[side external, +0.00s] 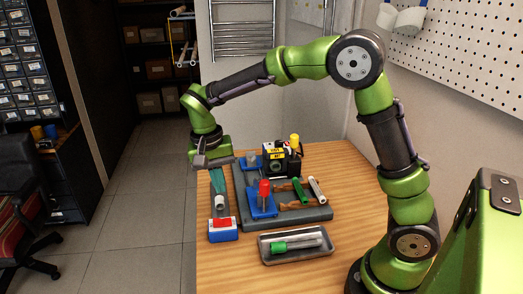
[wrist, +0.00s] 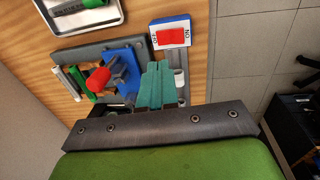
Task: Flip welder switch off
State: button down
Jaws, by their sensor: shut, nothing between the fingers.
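The switch (side external: 223,234) is a blue and white box with a red rocker (side external: 221,223), on the table's near left. In the wrist view the switch (wrist: 170,20) shows its red rocker (wrist: 170,36) between an ON mark on the right and an OFF mark on the left. Which side is pressed down I cannot tell. My gripper (side external: 217,188) has teal fingers, shut and empty, pointing down behind the switch. In the wrist view my gripper (wrist: 157,68) has its tips just short of the switch, apparently apart from it. A black and yellow machine (side external: 275,158), possibly the welder, stands behind.
A grey base plate (side external: 318,214) carries a blue holder with a red-topped piece (side external: 264,190), and green and white pipes. A grey tray (side external: 268,258) with a green-ended pipe lies in front. A pale cylinder (side external: 219,203) is by my fingers. The table's left edge is close.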

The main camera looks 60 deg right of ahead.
jog(key=shift+s+d+r, duration=0.1)
jog(key=shift+d+r, duration=0.05)
jog(key=shift+r, duration=2)
jog(key=s+r+n+t+y, duration=0.1)
jog(key=s+t, duration=0.3)
jog(key=s, duration=0.4)
jog(key=s+d+r+n+t+y, duration=0.1)
jog(key=s+r+n+t, duration=0.3)
jog(key=s, duration=0.5)
jog(key=shift+d+y, duration=0.25)
jog(key=shift+y, duration=0.25)
jog(key=c, duration=1.8)
grip_release()
jog(key=shift+s+r, duration=0.1)
jog(key=shift+c, duration=0.2)
